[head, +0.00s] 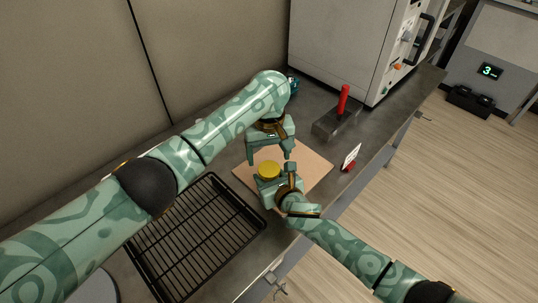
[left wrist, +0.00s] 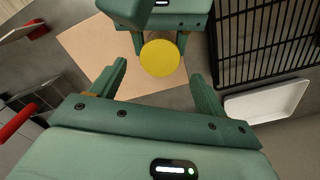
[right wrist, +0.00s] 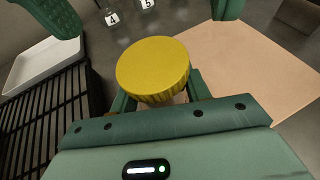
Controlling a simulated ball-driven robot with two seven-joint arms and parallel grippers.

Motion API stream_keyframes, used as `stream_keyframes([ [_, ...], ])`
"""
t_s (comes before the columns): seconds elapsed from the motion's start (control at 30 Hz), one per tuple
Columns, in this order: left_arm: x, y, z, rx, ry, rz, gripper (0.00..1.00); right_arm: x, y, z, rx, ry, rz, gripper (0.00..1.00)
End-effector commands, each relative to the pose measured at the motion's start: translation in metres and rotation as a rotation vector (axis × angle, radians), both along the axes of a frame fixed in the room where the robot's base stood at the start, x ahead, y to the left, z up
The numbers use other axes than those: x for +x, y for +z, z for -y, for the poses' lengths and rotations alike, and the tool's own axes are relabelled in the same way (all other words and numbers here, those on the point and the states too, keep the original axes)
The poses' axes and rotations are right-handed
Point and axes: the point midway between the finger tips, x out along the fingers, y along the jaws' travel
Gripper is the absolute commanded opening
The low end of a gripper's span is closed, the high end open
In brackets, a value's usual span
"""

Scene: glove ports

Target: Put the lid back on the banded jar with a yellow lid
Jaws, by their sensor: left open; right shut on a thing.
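The yellow lid (head: 268,170) is round with a ribbed rim and lies level over the tan board. It shows from above in the left wrist view (left wrist: 160,58) and large in the right wrist view (right wrist: 153,70). My right gripper (head: 279,182) has its fingers just below the lid, shut on what appears to be the jar. The jar's body and bands are almost wholly hidden by lid and fingers, so I cannot tell how the lid is seated. My left gripper (head: 270,157) is open and empty above the lid, its fingers spread wider than the lid and apart from it.
The tan board (head: 312,172) lies on the dark bench. A black wire rack (head: 195,240) is at its left. A grey block with a red handle (head: 342,108) and a small sign (head: 351,157) stand right. A white tray (right wrist: 40,62) lies beyond the rack.

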Motion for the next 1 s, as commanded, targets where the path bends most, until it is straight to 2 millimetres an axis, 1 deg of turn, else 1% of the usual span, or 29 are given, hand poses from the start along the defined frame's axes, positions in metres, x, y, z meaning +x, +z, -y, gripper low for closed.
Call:
stream_keyframes([
  [0.07, 0.000, 0.000, 0.000, 0.000, 0.000, 0.001, 0.71, 0.000, 0.000, 0.000, 0.000, 0.000, 0.000, 0.00],
  [0.13, 0.004, 0.005, -0.002, 0.003, 0.000, 0.012, 0.71, 0.000, 0.000, 0.000, 0.000, 0.000, 0.000, 0.00],
  [0.17, 0.007, 0.009, -0.003, 0.005, 0.001, 0.020, 0.71, 0.000, 0.000, 0.000, 0.000, 0.000, 0.000, 0.00],
  [0.2, 0.009, 0.017, -0.003, 0.003, 0.014, 0.030, 0.71, 0.000, 0.000, 0.000, 0.000, 0.000, 0.000, 0.00],
  [0.3, 0.008, 0.028, -0.002, -0.002, 0.173, 0.028, 0.71, 0.000, 0.000, 0.000, 0.000, 0.000, 0.000, 0.00],
  [0.4, 0.005, 0.034, -0.001, -0.003, 0.337, 0.017, 0.71, 0.000, 0.000, 0.000, 0.000, 0.000, 0.000, 0.00],
  [0.5, 0.001, 0.035, 0.000, -0.003, 0.467, 0.005, 0.71, 0.000, 0.000, 0.000, 0.000, 0.000, 0.000, 0.00],
  [0.6, 0.000, 0.035, 0.001, -0.001, 0.544, 0.000, 0.71, 0.000, 0.000, 0.000, 0.000, 0.000, 0.000, 0.00],
  [0.9, 0.000, 0.035, 0.000, 0.000, 0.566, 0.000, 0.71, 0.000, 0.000, 0.000, 0.000, 0.000, 0.000, 0.00],
  [1.0, -0.001, 0.032, 0.000, 0.001, 0.566, -0.001, 0.71, 0.000, 0.000, 0.000, 0.000, 0.000, 0.000, 0.00],
])
